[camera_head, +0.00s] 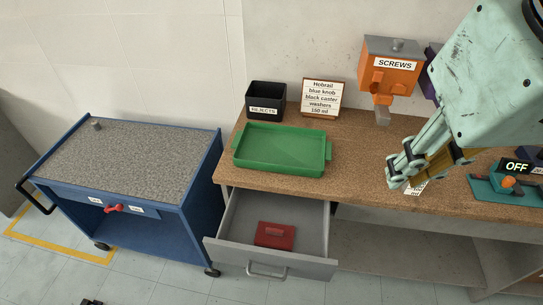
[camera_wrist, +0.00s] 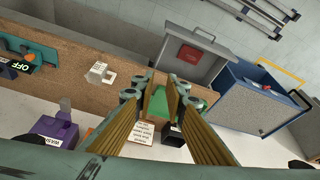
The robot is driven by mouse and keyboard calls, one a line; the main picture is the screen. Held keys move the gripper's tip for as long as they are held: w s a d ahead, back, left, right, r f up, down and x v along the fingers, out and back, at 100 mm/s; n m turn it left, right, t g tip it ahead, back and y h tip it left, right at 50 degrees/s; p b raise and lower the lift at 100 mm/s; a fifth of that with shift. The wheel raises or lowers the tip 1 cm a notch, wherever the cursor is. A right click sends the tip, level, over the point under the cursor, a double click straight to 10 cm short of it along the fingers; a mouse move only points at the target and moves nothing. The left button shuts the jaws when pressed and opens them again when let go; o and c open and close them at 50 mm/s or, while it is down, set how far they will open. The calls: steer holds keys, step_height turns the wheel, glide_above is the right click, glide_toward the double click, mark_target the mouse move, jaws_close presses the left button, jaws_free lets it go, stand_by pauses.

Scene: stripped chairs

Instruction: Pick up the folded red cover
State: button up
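The folded red cover (camera_head: 274,235) lies flat inside an open grey drawer (camera_head: 228,225) below the workbench. It also shows in the wrist view (camera_wrist: 189,54) as a small red patch in the drawer. My gripper (camera_head: 400,178) is above the right part of the bench top, to the right of and higher than the drawer, well apart from the cover. In the wrist view my gripper (camera_wrist: 160,86) has its two fingers spread, with nothing held between them.
A green tray (camera_head: 242,163), a black rejects bin (camera_head: 263,113), a label card (camera_head: 323,98) and an orange screws dispenser (camera_head: 390,75) stand on the bench (camera_head: 350,150). An OFF switch unit (camera_head: 515,168) is at the right. A blue cart (camera_head: 120,165) stands left of the drawer.

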steer(key=shift+o, duration=0.4)
steer(key=o, duration=1.5)
steer(key=shift+o, duration=0.2)
steer(key=shift+w, duration=0.15)
